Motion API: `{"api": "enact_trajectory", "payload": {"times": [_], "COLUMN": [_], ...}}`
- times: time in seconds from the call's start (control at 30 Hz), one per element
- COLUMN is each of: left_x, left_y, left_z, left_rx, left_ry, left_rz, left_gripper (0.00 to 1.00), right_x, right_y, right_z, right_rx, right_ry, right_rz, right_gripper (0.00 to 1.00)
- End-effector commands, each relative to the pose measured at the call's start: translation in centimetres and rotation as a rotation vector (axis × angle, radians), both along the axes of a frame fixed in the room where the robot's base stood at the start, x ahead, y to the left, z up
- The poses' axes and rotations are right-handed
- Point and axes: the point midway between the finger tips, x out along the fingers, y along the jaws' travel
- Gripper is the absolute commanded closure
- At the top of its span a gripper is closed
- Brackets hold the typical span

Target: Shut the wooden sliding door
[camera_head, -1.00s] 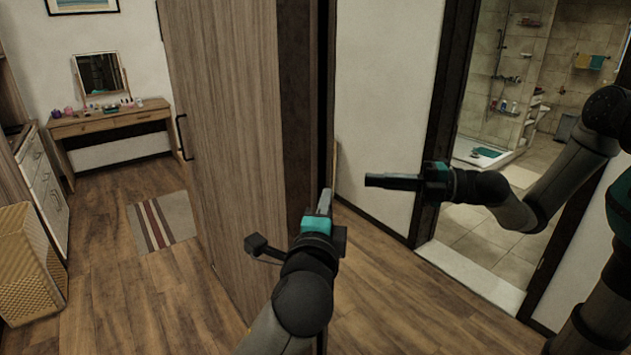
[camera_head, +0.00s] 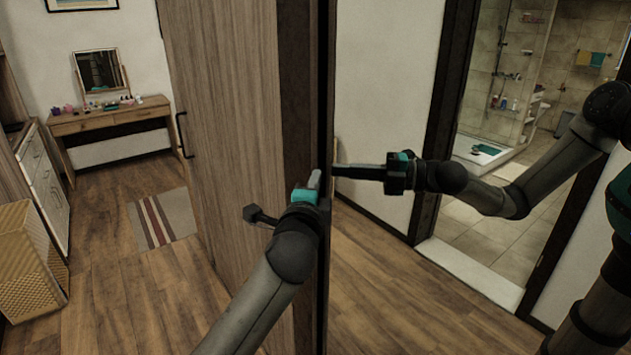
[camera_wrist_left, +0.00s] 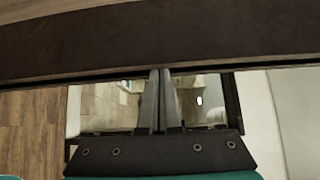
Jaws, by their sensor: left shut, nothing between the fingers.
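The wooden sliding door (camera_head: 222,110) is the tall brown wood-grain panel left of centre in the head view, with a black bar handle (camera_head: 182,136) near its left edge. A dark vertical border (camera_head: 298,100) runs along its right side. My left gripper (camera_head: 315,180) is shut and empty, in front of this dark border. In the left wrist view its two fingers (camera_wrist_left: 160,88) lie together, with tips at a dark band (camera_wrist_left: 150,40); contact cannot be told. My right gripper (camera_head: 342,170) points left, its tips close to the dark border; its jaw opening is unclear.
A dressing table (camera_head: 110,118) with a mirror, a striped rug (camera_head: 165,220), a drawer cabinet (camera_head: 42,180) and a woven basket (camera_head: 30,260) are at the left. A tiled bathroom doorway (camera_head: 480,215) opens at the right. Wooden floor (camera_head: 385,290) is clear between.

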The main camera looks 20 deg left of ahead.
Motion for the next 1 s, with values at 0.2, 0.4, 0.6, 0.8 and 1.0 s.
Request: {"api": "enact_trajectory", "payload": {"times": [0.2,0.4,0.6,0.8,1.0], "left_x": [2.0,4.6,6.6,7.4,7.5], "left_y": [2.6,6.3,8.7,9.7,9.8], "left_z": [0.2,0.4,0.2,0.1,0.2], "left_rx": [0.006,0.007,0.005,0.0,0.0], "left_ry": [0.001,-0.003,-0.002,-0.002,-0.002], "left_rz": [0.008,0.013,0.007,0.005,0.006], "left_gripper": [1.0,1.0,1.0,1.0,1.0], "right_x": [0.0,-0.3,0.2,0.1,0.1], "right_y": [0.0,0.0,0.0,0.0,0.0], "right_z": [0.8,1.3,1.4,1.4,1.4], "right_rx": [0.0,0.0,0.001,0.0,0.0], "right_ry": [-0.001,0.004,-0.003,-0.002,-0.001], "right_rz": [0.0,0.0,0.0,0.001,0.001], "right_gripper": [0.5,0.5,0.5,0.5,0.5]}}
